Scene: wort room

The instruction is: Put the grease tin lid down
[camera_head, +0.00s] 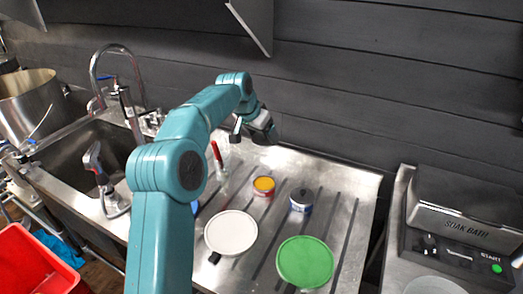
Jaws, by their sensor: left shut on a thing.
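My left gripper (258,128) is at the end of the teal arm, above the back of the steel drainboard (335,185). It is shut on a dark, rounded thing (274,131), which looks like the grease tin lid; it is small here and partly hidden by the gripper. It is held clear of the drainboard, near the back wall. A small red tin with a yellow-orange top (263,187) stands on the drainboard below the gripper. A blue and white tin with a dark top (301,201) stands to its right. My right gripper is not in view.
A white round plate (231,232) and a green round one (305,262) lie at the front. A red-handled brush (217,155) stands left of the tins. The sink (85,150) and tap are left, the soak bath (460,225) right. The drainboard's back right is bare.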

